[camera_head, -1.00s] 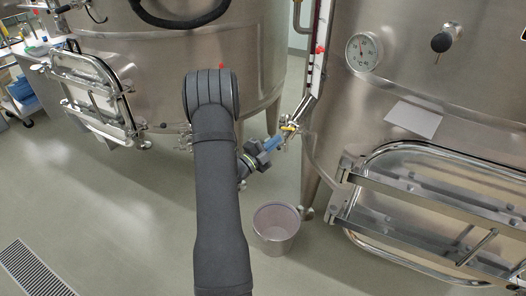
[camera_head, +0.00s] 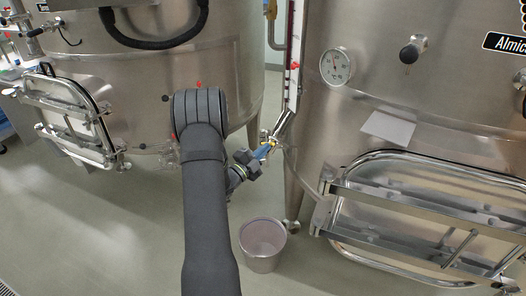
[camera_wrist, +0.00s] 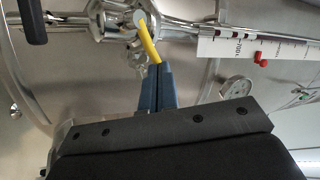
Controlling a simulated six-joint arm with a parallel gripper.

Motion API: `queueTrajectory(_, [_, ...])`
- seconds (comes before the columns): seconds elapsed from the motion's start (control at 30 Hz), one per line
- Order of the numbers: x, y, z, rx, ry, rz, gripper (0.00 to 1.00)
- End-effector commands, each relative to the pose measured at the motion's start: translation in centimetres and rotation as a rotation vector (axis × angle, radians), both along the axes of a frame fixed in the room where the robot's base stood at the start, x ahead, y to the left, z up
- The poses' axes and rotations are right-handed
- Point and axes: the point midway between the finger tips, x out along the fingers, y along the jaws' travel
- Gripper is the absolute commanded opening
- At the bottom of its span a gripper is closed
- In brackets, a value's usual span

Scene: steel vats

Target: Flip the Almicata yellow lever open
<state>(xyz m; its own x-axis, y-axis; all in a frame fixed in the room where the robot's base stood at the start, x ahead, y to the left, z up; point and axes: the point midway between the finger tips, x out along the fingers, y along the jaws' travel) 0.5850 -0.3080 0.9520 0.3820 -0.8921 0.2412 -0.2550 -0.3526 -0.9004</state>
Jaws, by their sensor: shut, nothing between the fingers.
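The yellow lever (camera_wrist: 149,42) is on a steel valve (camera_wrist: 117,20) at the bottom of the sight tube in the wrist view. It is small in the head view, on the left side of the right-hand vat (camera_head: 390,110), whose label (camera_head: 508,43) reads "Almic…", cut off by the frame edge. My gripper (camera_wrist: 159,72) has its blue fingers shut with nothing between them. The fingertips are at the lever's free end, touching or almost touching it. In the head view my gripper (camera_head: 264,151) is beside the valve, and the lever is partly hidden.
A steel bucket (camera_head: 263,243) stands on the floor below the valve. A second vat (camera_head: 140,80) stands left. The right vat has a gauge (camera_head: 335,67) and a hatch (camera_head: 425,215) with protruding bars. The scale (camera_wrist: 262,46) runs close to my fingers.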

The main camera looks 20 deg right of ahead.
Motion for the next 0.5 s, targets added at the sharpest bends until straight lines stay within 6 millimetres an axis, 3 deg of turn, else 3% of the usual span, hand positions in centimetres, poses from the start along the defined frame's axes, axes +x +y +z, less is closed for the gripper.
queueTrajectory(0.5, [0.11,-0.55,0.87,-0.001,-0.003,-0.002,0.0])
